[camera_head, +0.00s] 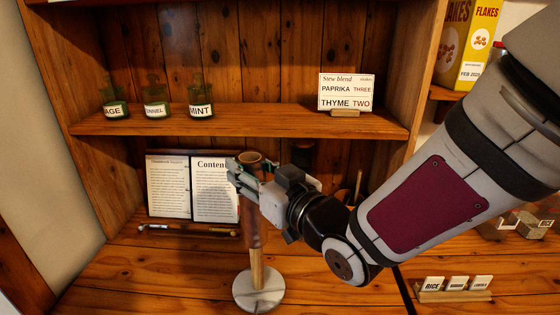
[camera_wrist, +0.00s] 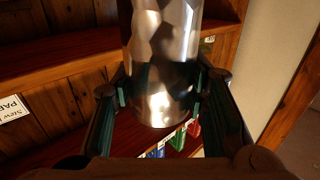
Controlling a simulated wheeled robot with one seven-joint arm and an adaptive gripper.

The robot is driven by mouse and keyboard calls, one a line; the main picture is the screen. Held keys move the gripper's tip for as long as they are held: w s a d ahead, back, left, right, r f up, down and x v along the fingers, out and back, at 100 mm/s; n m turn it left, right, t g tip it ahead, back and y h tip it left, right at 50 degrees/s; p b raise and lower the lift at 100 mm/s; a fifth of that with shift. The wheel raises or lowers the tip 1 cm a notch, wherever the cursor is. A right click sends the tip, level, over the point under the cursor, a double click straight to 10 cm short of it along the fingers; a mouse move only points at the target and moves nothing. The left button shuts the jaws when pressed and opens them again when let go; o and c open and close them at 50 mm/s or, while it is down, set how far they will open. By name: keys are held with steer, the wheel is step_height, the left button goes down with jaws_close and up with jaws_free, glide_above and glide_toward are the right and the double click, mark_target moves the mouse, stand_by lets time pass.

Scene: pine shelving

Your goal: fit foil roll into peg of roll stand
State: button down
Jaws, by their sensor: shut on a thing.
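The foil roll (camera_head: 250,226) is upright in the head view, its open top end showing above my gripper (camera_head: 246,180). In the wrist view the shiny, crinkled roll (camera_wrist: 160,50) lies between the two fingers of my gripper (camera_wrist: 163,95), which is shut on it. The roll stand has a round pale base (camera_head: 259,294) on the counter and an upright wooden peg (camera_head: 257,262). The lower peg shows directly below the roll, in line with it. The peg's top is hidden, so I cannot tell how far it is inside the roll.
An open book (camera_head: 190,187) stands behind left, with a thin rod (camera_head: 185,231) before it. Several labelled jars (camera_head: 155,109) and a sign (camera_head: 346,92) stand on the shelf (camera_head: 250,120) above. A label rack (camera_head: 454,295) is at right. The front-left counter is clear.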

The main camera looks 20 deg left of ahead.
steer(key=b, duration=0.5)
glide_above(262, 240)
steer(key=x, duration=0.2)
steer(key=shift+w+a+f, duration=0.1)
steer(key=shift+f, duration=1.8)
steer(key=shift+a+f, duration=0.15)
steer(key=shift+f, duration=1.75)
steer(key=shift+f+p, duration=1.05)
steer(key=shift+f, duration=0.35)
steer(key=shift+f+b, duration=0.45)
steer(key=shift+f, duration=2.15)
steer(key=c, duration=0.9)
jaws_free()
steer(key=shift+o, duration=0.2)
steer(key=shift+r, duration=4.95)
